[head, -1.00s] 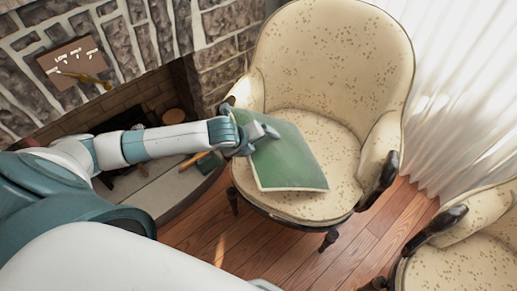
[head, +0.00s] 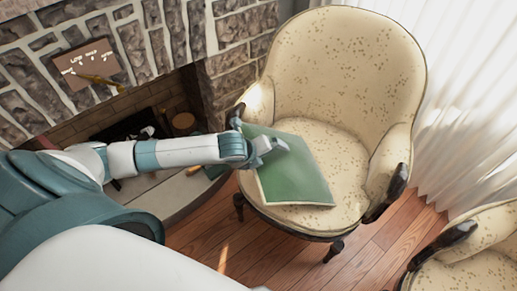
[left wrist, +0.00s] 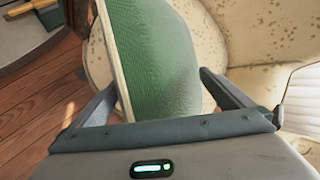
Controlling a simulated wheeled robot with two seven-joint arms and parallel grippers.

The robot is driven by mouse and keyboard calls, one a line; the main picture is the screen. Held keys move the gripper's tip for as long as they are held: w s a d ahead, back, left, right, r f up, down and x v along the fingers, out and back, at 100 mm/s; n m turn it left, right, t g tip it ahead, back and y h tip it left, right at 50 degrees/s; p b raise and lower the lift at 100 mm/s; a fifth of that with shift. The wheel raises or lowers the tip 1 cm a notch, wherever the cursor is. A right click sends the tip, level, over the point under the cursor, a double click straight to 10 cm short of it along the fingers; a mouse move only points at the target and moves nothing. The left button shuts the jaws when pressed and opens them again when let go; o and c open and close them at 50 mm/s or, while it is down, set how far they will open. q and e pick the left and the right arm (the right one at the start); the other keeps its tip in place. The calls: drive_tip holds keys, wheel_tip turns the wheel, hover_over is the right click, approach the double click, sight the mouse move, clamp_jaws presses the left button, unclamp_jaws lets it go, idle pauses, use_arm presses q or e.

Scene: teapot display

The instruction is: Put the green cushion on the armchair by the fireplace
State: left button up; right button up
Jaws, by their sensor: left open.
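The green cushion (head: 299,177) lies on the seat of the cream spotted armchair (head: 345,62) by the stone fireplace (head: 165,98). Its left part reaches toward the seat's left edge. My left gripper (head: 272,148) is over the cushion's upper left part. In the left wrist view, the cushion (left wrist: 160,55) stands between the two spread fingers of my left gripper (left wrist: 158,95), with a gap at least on the right side. The armchair (left wrist: 255,35) shows behind it. My right gripper is not in view.
A second cream armchair (head: 470,262) stands at the lower right. A white curtain (head: 470,110) hangs at the right. The wooden floor (head: 290,262) is clear in front of the armchair. A brown sign (head: 87,63) is on the stone wall.

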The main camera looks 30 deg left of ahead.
use_arm(q)
drive_tip(key=v, duration=1)
drive_tip(key=shift+s+a+r, duration=0.1)
drive_tip(key=shift+s+r, duration=0.25)
drive_tip(key=shift+r, duration=0.3)
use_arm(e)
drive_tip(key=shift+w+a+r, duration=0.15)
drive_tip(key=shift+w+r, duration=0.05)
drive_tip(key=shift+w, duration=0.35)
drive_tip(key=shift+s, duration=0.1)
